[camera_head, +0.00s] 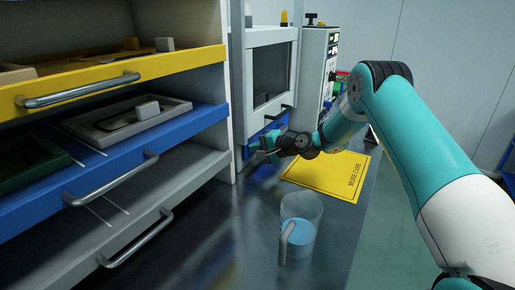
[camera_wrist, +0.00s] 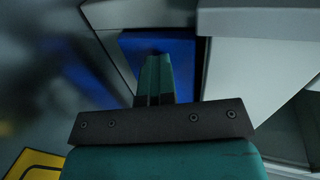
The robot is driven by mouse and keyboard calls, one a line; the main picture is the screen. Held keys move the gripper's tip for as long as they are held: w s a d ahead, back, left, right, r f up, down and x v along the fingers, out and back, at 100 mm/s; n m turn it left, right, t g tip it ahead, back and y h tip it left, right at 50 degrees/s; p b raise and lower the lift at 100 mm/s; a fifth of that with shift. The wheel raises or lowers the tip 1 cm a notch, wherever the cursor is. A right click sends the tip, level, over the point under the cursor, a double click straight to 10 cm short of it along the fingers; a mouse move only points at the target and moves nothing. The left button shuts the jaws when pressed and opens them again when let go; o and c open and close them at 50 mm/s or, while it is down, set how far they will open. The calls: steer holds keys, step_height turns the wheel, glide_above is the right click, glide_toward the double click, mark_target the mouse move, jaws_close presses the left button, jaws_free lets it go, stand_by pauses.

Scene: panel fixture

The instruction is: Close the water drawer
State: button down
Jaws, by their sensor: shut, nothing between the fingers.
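A blue drawer (camera_head: 277,123) is low in the white cabinet (camera_head: 270,37) with the dark window, partly hidden by my gripper. In the wrist view a blue face (camera_wrist: 180,48) sits in a grey-white frame straight ahead of the fingers. I cannot tell how far the drawer stands out. My gripper (camera_head: 253,151) is in front of this drawer in the head view. In the wrist view the teal fingers (camera_wrist: 155,62) are together and empty, their tips overlapping the blue face. I cannot tell whether they touch it.
A clear beaker of blue water (camera_head: 302,225) stands on the dark counter (camera_head: 225,245), near a yellow mat (camera_head: 332,175). A shelf unit with yellow (camera_head: 180,65) and blue (camera_head: 190,130) handled drawers fills the left. A control box (camera_head: 318,65) stands behind.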

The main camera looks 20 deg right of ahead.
steer(key=shift+a+r, duration=0.1)
steer(key=shift+a, duration=0.2)
steer(key=s+d, duration=0.4)
steer(key=b+v, duration=0.1)
steer(key=v, duration=0.8)
steer(key=s+a+r+n+g+p, duration=0.3)
steer(key=s+a+r+n+g, duration=0.55)
steer(key=a, duration=0.75)
steer(key=s+a+r+n+g+h+p, duration=0.1)
steer(key=s+r+n, duration=0.2)
steer(key=s, duration=0.6)
steer(key=s+a+r+n+g+h+p, duration=0.1)
steer(key=s+r+n+h, duration=0.1)
steer(key=s, duration=0.7)
steer(key=s+a+r+n+g+h+p, duration=0.1)
steer(key=s+r+n, duration=0.3)
steer(key=s, duration=0.6)
steer(key=shift+a+r+h+p, duration=0.15)
steer(key=shift+a+h+p, duration=0.2)
steer(key=shift+p, duration=0.2)
steer(key=shift+s+d, duration=0.1)
steer(key=shift+s, duration=0.05)
